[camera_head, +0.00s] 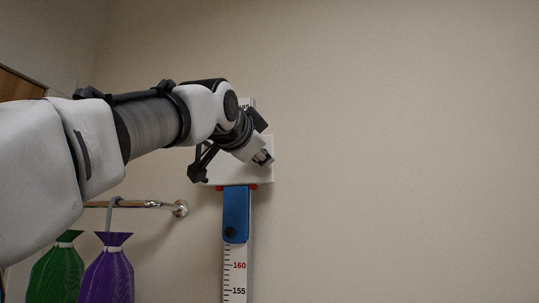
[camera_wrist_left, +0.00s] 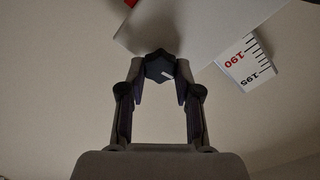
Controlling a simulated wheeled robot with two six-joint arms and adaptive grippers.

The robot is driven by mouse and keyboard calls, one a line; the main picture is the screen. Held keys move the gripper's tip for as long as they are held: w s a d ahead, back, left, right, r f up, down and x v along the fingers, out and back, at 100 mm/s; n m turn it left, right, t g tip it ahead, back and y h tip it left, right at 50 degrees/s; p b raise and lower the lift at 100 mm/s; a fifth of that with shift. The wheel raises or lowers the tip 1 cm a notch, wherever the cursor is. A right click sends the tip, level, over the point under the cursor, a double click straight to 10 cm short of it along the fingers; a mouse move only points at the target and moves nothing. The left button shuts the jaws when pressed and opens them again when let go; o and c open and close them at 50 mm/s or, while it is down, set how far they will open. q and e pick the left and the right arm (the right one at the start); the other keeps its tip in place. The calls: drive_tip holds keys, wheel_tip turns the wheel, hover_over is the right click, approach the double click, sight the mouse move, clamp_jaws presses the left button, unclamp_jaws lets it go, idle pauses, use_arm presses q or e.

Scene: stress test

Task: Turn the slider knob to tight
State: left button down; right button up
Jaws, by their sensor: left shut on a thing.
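A height gauge with a printed ruler (camera_head: 235,270) stands upright on the wall. Its white slider block (camera_head: 264,174) sits across the ruler, and its edge also shows in the left wrist view (camera_wrist_left: 210,22). My left gripper (camera_head: 263,157) is at the block's upper right face. In the left wrist view, its two fingers are closed around a dark slider knob (camera_wrist_left: 160,66) with a short white mark. The knob is mostly hidden in the head view. I cannot read any tight or loose label. My right gripper is in neither view.
A blue part (camera_head: 236,209) with small red ends lies on the ruler below the block. A metal rail (camera_head: 150,204) holds a green bag (camera_head: 57,273) and a purple bag (camera_head: 107,272) under my left arm. The wall to the right is bare.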

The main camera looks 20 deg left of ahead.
use_arm(q)
drive_tip(key=shift+w+f+m, duration=0.1)
drive_tip(key=shift+m, duration=0.7)
